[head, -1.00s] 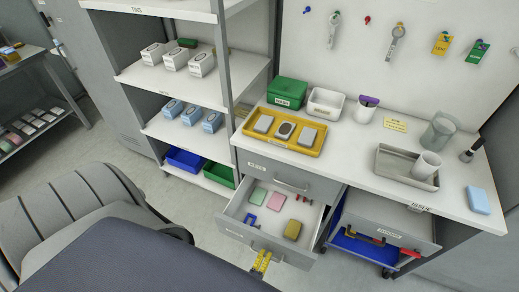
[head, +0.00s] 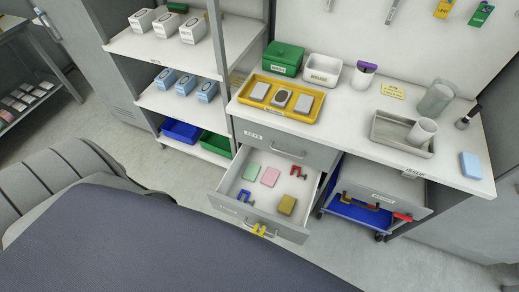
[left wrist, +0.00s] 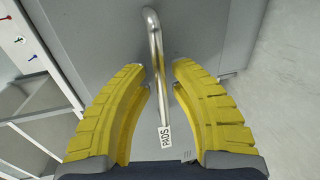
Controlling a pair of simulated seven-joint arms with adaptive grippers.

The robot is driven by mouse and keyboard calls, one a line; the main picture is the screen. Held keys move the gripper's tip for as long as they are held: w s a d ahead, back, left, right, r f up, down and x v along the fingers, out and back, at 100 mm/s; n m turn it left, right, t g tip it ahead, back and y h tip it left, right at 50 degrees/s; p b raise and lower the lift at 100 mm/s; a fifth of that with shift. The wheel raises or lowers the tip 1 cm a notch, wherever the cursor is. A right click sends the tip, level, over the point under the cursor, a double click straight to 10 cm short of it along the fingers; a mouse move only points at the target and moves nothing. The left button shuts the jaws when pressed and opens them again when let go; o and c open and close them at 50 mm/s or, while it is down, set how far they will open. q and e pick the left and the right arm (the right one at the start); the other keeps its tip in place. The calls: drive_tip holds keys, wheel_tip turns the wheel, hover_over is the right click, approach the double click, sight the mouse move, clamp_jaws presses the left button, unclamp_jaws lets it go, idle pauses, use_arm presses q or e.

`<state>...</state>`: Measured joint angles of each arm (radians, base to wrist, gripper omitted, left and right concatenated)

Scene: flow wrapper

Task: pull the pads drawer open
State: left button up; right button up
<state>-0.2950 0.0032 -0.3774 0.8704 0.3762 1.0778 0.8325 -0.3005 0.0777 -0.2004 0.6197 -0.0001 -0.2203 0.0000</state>
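The pads drawer (head: 236,207) is pulled well out below the counter in the head view. In it lie a green pad, a pink pad, a yellow block (head: 287,205) and blue and red clamp-like pieces. My left gripper (head: 259,230) has its yellow fingertips at the drawer's front handle. In the left wrist view the metal handle (left wrist: 155,50) runs between the two fingers, which are apart with a gap visible beside the bar. The PADS label (left wrist: 165,137) shows there between the fingers. My right gripper is not in view.
A closed drawer (head: 262,138) sits above the open one. A grey drawer (head: 385,188) stands partly out at right, above a blue cart (head: 360,222). The counter (head: 350,130) holds a yellow tray (head: 243,98), boxes and cups. Shelves stand at left; floor at right is clear.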

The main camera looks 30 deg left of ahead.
sight(262, 219)
use_arm(q)
drive_tip(key=shift+o, duration=0.9)
drive_tip(key=shift+r, duration=0.8)
drive_tip(key=o, duration=0.9)
wheel_tip(262, 219, up, 5)
drive_tip(key=shift+w+f, duration=0.1)
drive_tip(key=shift+r, duration=0.5)
drive_tip(key=c, duration=0.6)
drive_tip(key=shift+r, duration=0.4)
drive_tip(key=c, duration=0.3)
drive_tip(key=shift+r, duration=0.9)
